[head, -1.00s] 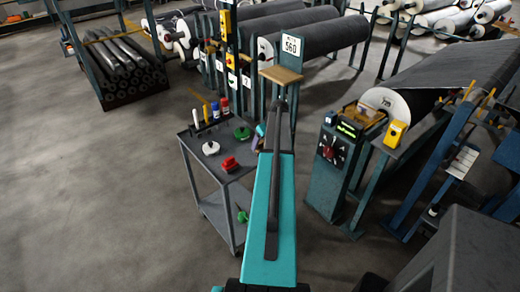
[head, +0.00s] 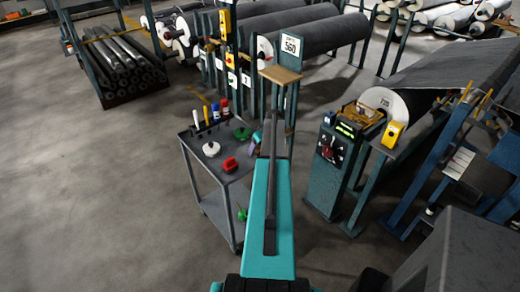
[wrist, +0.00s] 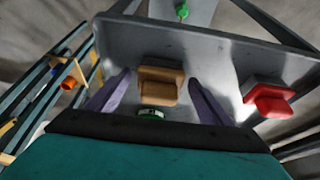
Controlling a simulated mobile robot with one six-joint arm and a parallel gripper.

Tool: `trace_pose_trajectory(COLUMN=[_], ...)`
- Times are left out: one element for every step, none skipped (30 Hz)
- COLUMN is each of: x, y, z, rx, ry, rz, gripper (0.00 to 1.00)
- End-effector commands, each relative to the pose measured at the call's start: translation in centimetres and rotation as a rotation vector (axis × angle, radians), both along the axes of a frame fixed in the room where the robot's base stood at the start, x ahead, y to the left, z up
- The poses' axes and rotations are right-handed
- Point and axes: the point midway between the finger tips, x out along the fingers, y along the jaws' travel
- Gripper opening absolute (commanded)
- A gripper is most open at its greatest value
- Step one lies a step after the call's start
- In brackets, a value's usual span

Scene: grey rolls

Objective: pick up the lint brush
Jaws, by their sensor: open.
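A tan block-shaped piece with a raised grip, which looks like the lint brush (wrist: 162,84), lies on the grey cart top (wrist: 220,62) in the wrist view. My gripper (wrist: 160,78) is open, with one purple finger on each side of the tan piece and gaps between. I cannot tell whether the fingertips are down at its height. In the head view my arm hides the tan piece, and only part of my gripper (head: 257,138) shows at the cart's right edge.
A red block with a grip (wrist: 268,100) lies right of the tan piece, and a green round item (wrist: 152,113) lies close below it. A green post (head: 290,95) stands just behind.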

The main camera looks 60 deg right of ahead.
Motion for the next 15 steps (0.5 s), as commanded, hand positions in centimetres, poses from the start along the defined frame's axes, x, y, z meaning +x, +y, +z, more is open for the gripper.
trace_pose_trajectory(x=[0.00, 0.00, -0.01, -0.01, -0.01, -0.01, -0.01, -0.01, -0.01, -0.01, -0.01, -0.01, -0.01, -0.01, -0.01], y=[0.00, 0.00, 0.00, 0.00, 0.00, 0.00, 0.00, 0.00, 0.00, 0.00, 0.00, 0.00, 0.00, -0.01, -0.01], z=[0.01, 0.01, 0.02, 0.02, 0.02, 0.03, 0.03, 0.03, 0.03, 0.03, 0.03, 0.03, 0.03, 0.03, 0.03], rx=[0.000, 0.000, 0.000, 0.000, 0.000, 0.000, 0.000, 0.000, 0.000, 0.000, 0.000, 0.000, 0.000, 0.000, 0.000], ry=[0.000, 0.000, 0.000, 0.000, 0.000, 0.000, 0.000, 0.000, 0.000, 0.000, 0.000, 0.000, 0.000, 0.000, 0.000], rz=[0.000, 0.000, 0.000, 0.000, 0.000, 0.000, 0.000, 0.000, 0.000, 0.000, 0.000, 0.000, 0.000, 0.000, 0.000], gripper=[0.73, 0.73, 0.73, 0.73, 0.73, 0.73, 0.73, 0.73, 0.73, 0.68, 0.63, 0.57, 0.52, 0.46, 0.40])
